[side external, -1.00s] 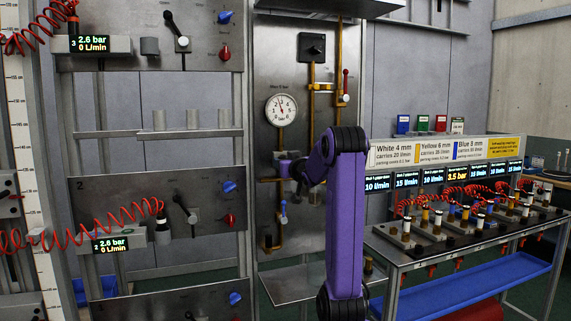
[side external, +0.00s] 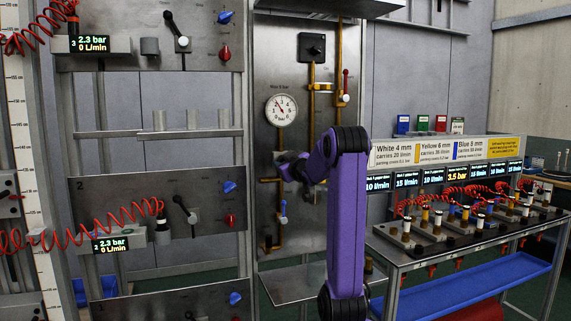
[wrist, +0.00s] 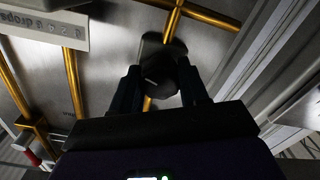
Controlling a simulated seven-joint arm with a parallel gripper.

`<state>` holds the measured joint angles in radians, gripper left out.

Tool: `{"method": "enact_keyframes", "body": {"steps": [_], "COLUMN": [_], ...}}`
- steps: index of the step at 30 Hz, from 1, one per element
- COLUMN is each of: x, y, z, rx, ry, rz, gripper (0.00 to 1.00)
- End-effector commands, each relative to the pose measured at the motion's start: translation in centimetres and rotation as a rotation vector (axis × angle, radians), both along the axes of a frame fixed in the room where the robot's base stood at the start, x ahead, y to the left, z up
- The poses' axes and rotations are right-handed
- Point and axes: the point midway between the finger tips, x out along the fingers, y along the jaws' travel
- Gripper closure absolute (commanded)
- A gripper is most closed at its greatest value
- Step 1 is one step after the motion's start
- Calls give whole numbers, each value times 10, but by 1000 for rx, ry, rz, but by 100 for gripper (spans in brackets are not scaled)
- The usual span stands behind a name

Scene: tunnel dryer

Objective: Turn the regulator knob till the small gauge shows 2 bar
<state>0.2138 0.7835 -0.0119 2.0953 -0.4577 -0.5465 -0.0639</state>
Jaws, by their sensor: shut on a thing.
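The small round gauge (side external: 281,110) is on the grey panel in the side external view, with its needle pointing up and left; its exact reading is too small to tell. Two green displays, upper (side external: 90,44) and lower (side external: 110,246), both show 2.3 bar and 0 L/min. The dark regulator knob (wrist: 160,78) shows in the wrist view, on a brass pipe. My gripper (wrist: 163,90) has one finger on each side of the knob and is shut on it. In the side external view my gripper (side external: 285,163) is at the panel below the gauge, and the arm largely hides the knob.
Brass pipes (side external: 311,95) run up the panel, with a red-handled valve (side external: 345,85) at upper right. A bench (side external: 450,250) with several fittings and coiled red hoses stands at right. A bare metal shelf (side external: 295,285) lies below the panel.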

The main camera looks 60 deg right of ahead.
Motion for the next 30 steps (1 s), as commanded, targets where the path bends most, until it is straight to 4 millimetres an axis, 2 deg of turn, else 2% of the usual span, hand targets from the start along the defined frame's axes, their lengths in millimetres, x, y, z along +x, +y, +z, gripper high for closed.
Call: {"method": "enact_keyframes", "body": {"steps": [4,5,7,20,30], "x": [0,0,0,-5,-38], "y": [0,0,0,4,36], "z": [-1,-1,-1,1,2], "rx": [3,3,3,0,-1], "ry": [2,2,2,-1,-1], "rz": [0,0,0,-1,-1], "gripper": [86,53,31,31,31]}}
